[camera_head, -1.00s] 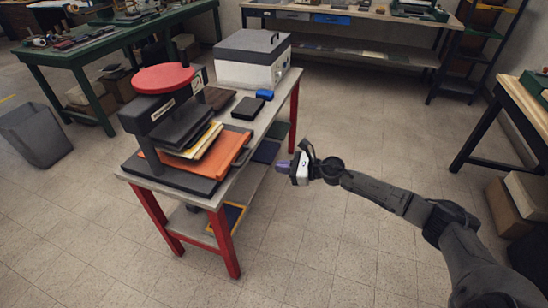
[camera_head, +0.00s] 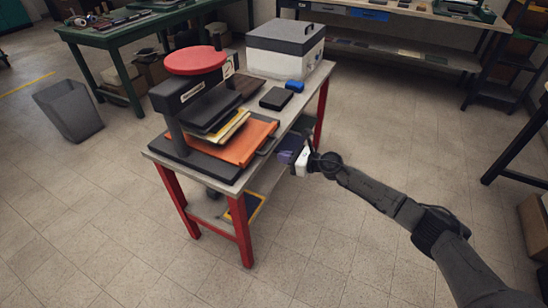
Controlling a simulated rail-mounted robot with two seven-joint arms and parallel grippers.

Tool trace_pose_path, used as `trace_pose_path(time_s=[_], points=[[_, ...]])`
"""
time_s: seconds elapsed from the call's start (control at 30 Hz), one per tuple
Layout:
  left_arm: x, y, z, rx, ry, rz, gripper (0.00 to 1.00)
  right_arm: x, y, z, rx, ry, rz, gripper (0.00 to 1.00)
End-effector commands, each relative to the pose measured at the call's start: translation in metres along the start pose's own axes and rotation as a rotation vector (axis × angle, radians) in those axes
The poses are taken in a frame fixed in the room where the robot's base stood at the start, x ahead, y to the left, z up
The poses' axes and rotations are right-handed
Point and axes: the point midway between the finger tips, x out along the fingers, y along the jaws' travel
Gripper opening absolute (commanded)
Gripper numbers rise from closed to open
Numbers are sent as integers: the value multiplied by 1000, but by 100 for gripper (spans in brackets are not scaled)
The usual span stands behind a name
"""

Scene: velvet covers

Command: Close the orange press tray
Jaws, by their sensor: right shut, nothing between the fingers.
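The orange press tray (camera_head: 243,146) sticks out toward the right from under the press (camera_head: 190,92), which has a red round top and a dark body. A dark handle shows at the tray's right edge. My right gripper (camera_head: 287,156) is shut and empty, just right of the tray, near the table's right edge. It looks apart from the tray. My left gripper is out of view.
The press stands on a narrow grey table (camera_head: 222,174) with red legs. A black box (camera_head: 276,98), a blue item (camera_head: 294,86) and a grey-white case (camera_head: 285,55) sit behind it. Open floor lies to the right. A grey bin (camera_head: 70,110) stands at left.

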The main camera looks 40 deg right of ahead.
Motion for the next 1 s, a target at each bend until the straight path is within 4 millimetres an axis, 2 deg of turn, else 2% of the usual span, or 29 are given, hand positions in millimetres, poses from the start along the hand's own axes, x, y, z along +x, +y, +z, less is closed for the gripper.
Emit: trace_pose_path(time_s=[0.03,0.2,0.4,0.87,1.0], points=[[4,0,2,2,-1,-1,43,8,0,-1,0,-3,0,0],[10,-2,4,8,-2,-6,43,27,0,-1,1,-3,0,0],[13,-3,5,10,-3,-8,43,38,0,0,0,-1,0,0],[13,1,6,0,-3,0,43,40,0,0,0,0,-1,0],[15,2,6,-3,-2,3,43,38,-11,-1,4,0,-22,0]])
